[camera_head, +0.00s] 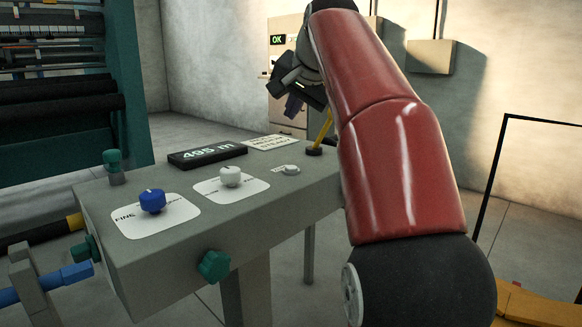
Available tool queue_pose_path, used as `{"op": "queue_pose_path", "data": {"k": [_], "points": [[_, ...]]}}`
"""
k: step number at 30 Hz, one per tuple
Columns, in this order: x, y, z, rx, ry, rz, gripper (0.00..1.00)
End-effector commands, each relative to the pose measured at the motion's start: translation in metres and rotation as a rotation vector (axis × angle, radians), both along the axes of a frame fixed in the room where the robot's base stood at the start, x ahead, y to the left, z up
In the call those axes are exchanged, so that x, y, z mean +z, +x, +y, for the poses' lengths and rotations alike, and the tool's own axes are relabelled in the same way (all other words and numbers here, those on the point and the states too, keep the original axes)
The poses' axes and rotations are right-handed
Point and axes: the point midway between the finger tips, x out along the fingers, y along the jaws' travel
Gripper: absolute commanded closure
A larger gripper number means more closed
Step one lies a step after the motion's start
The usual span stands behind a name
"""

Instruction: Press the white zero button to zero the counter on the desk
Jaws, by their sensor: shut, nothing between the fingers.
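The desk (130,270) is a grey control desk with a black counter (207,156) that appears to read 495 m. The small white zero button (291,170) sits near the desk's far right edge, with a small label at its left. My gripper (292,107) is a dark shape at the end of my red arm, above and beyond the far edge of the desk in the picture. Its fingers are small and partly shadowed; they look shut and empty. It is apart from the button, and their exact distance is hard to judge. The button is unobstructed.
A blue knob (152,200) and a white knob (231,176) stand on white plates. A yellow lever (325,130) with a black base rises beside the button, close to my arm. A green knob (214,266) projects from the desk front. Green machinery (130,90) stands at left.

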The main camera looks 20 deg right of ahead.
Motion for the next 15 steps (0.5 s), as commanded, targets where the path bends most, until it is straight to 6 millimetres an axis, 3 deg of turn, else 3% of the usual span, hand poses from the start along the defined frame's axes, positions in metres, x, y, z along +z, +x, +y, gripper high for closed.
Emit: {"op": "queue_pose_path", "data": {"k": [8, 15], "points": [[-0.024, 0.000, 0.000, 0.000, 0.000, 0.000, 1.00], [-0.059, 0.000, 0.000, -0.001, -0.001, -0.001, 1.00]]}}
